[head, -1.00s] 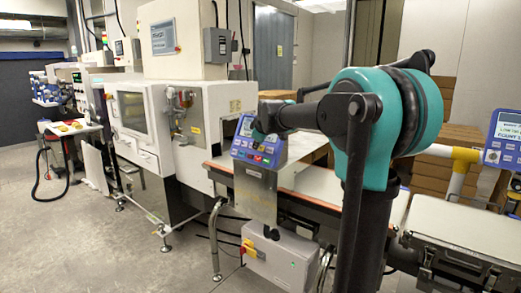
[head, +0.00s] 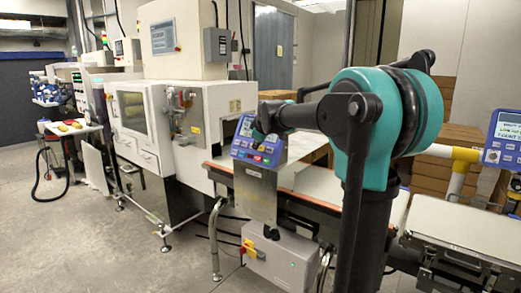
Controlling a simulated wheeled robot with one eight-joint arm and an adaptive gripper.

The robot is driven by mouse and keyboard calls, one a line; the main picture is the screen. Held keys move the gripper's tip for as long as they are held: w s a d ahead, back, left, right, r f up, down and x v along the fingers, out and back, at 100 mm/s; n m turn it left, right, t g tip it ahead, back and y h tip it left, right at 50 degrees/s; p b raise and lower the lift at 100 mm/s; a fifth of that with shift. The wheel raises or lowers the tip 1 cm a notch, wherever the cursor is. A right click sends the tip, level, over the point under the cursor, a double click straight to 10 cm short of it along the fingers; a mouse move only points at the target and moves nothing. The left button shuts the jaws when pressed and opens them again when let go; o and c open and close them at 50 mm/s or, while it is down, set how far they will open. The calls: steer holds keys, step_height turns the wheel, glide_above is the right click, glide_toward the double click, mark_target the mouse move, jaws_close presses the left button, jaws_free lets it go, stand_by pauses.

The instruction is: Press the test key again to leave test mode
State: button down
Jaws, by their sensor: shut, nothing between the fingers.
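The blue control panel (head: 273,150) stands on a metal bracket at the near edge of the belt, with a small display and rows of keys. A red key and a green key show in its lower row; the labels are too small to read, so I cannot tell which is the test key. My gripper (head: 258,135) is small and dark at the end of my arm, over the upper part of the panel. It is shut and holds nothing. It hides part of the panel's face, and I cannot tell whether it touches a key.
A white belt (head: 320,184) runs behind the panel beside a large white machine (head: 204,130). A grey box (head: 285,260) with a red and yellow switch hangs below. Another blue panel (head: 504,138) and a yellow and white post (head: 459,172) stand at right. Floor at left is open.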

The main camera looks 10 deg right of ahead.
steer(key=shift+d, duration=0.1)
stand_by(0.3)
steer(key=shift+w+d+f, duration=0.15)
steer(key=shift+w+d, duration=0.05)
steer(key=shift+w, duration=0.05)
steer(key=shift+w+d+f, duration=0.2)
steer(key=shift+w+d, duration=0.05)
stand_by(0.9)
stand_by(0.4)
steer(key=shift+s+a+r, duration=0.4)
steer(key=shift+s+a, duration=0.1)
steer(key=shift+a, duration=0.05)
steer(key=shift+s+a+r, duration=0.55)
steer(key=shift+s+a, duration=0.25)
steer(key=shift+s+a+r, duration=0.55)
steer(key=shift+s+a, duration=0.2)
steer(key=shift+s, duration=0.05)
